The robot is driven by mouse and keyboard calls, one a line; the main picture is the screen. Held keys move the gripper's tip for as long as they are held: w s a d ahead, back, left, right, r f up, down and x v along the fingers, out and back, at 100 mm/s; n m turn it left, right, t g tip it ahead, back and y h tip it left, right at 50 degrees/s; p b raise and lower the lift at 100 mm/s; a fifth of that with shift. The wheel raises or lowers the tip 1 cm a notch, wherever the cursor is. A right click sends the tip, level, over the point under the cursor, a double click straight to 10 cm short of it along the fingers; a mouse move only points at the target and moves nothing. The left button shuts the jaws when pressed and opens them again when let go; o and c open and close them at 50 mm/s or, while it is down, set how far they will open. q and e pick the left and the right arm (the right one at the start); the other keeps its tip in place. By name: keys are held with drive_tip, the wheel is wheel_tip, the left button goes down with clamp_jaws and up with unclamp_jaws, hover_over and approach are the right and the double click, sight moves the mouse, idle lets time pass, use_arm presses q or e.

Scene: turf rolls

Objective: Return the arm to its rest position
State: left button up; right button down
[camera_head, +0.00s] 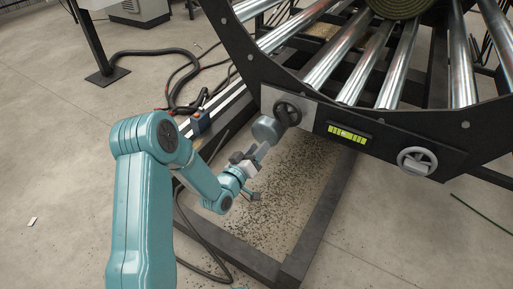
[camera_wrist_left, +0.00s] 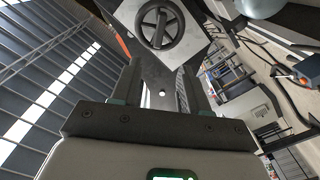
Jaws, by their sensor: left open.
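My left gripper (camera_head: 257,157) is at the end of the teal arm that comes in from the lower left. It is open and empty, just below and left of a black handwheel (camera_head: 287,112) on the machine's light plate. In the left wrist view the two fingers of my left gripper (camera_wrist_left: 161,75) stand apart with nothing between them. The black handwheel (camera_wrist_left: 158,27) shows beyond the fingertips there, apart from them as far as I can tell. My right gripper is in neither view.
The machine's dark frame (camera_head: 390,140) carries shiny rollers (camera_head: 343,65), a green roll (camera_head: 400,6), a yellow-green level display (camera_head: 347,134) and a grey handwheel (camera_head: 417,160). A grey cylinder (camera_head: 267,129) sticks out close to my gripper. Hoses (camera_head: 185,70) lie behind; floor at left is open.

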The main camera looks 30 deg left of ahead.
use_arm(q)
drive_tip(key=shift+s, duration=0.1)
idle(0.4)
drive_tip(key=s+d+f+m+g+h, duration=0.1)
drive_tip(key=s+d+f+g+h, duration=0.15)
drive_tip(key=d+f, duration=0.4)
drive_tip(key=s+d+f+m+g+h, duration=0.1)
drive_tip(key=s+d+f+g, duration=0.2)
drive_tip(key=d, duration=0.6)
drive_tip(key=s+d+f+m+g+h, duration=0.1)
drive_tip(key=s+d+f+g, duration=0.3)
drive_tip(key=s, duration=0.6)
drive_tip(key=s+d+f+m+g, duration=0.2)
drive_tip(key=s+f+g, duration=0.5)
drive_tip(key=s, duration=0.2)
drive_tip(key=s+d+r+g+p, duration=0.1)
drive_tip(key=s+r+p, duration=0.2)
drive_tip(key=r+p, duration=3)
drive_tip(key=shift+m, duration=0.4)
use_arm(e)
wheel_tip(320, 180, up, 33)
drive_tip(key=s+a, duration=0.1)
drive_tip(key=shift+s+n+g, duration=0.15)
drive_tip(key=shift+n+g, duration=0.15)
